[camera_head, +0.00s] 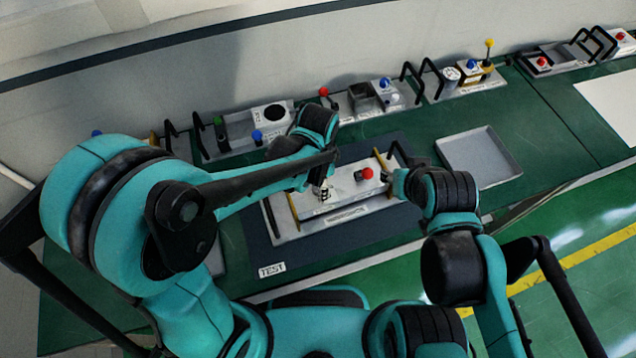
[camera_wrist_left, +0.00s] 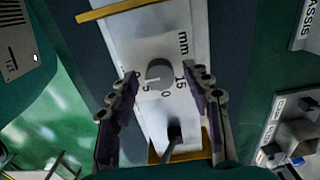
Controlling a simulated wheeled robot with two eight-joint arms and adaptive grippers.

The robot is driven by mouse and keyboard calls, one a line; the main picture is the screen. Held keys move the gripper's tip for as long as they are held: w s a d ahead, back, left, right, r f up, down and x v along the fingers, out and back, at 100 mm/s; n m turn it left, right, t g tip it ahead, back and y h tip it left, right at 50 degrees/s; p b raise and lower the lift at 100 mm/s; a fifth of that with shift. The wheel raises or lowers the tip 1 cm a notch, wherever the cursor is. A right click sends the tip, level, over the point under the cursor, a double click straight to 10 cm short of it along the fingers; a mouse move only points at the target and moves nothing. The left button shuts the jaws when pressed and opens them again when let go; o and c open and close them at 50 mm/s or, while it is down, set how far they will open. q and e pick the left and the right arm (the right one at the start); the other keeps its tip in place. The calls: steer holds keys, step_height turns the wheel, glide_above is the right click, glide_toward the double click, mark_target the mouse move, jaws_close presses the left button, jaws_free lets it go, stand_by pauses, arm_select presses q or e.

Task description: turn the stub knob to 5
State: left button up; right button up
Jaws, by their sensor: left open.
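The white generator panel (camera_head: 345,205) lies on a dark mat (camera_head: 310,245). In the left wrist view, the panel (camera_wrist_left: 122,30) carries the small grey stub knob (camera_wrist_left: 159,70), with the marks 5, 0 and 15 and "mm" around it. The knob's pointer is too small to read surely. My left gripper (camera_wrist_left: 160,85) is open, one finger on each side of the knob, with visible gaps. A dark lever (camera_wrist_left: 174,135) stands nearer the wrist. In the head view, my left gripper (camera_head: 322,182) hides the knob. My right gripper (camera_head: 397,183) is by the panel's right end, its jaws unclear.
An empty grey tray (camera_head: 480,157) lies to the right. Several devices with black handles stand along the wall behind. The green table (camera_head: 540,125) has free room at the right.

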arm_select(q)
jaws_close()
steer(key=n+b, duration=0.1)
steer(key=n, duration=0.3)
steer(key=shift+n+b, duration=0.3)
steer(key=shift+n, duration=2.1)
jaws_free()
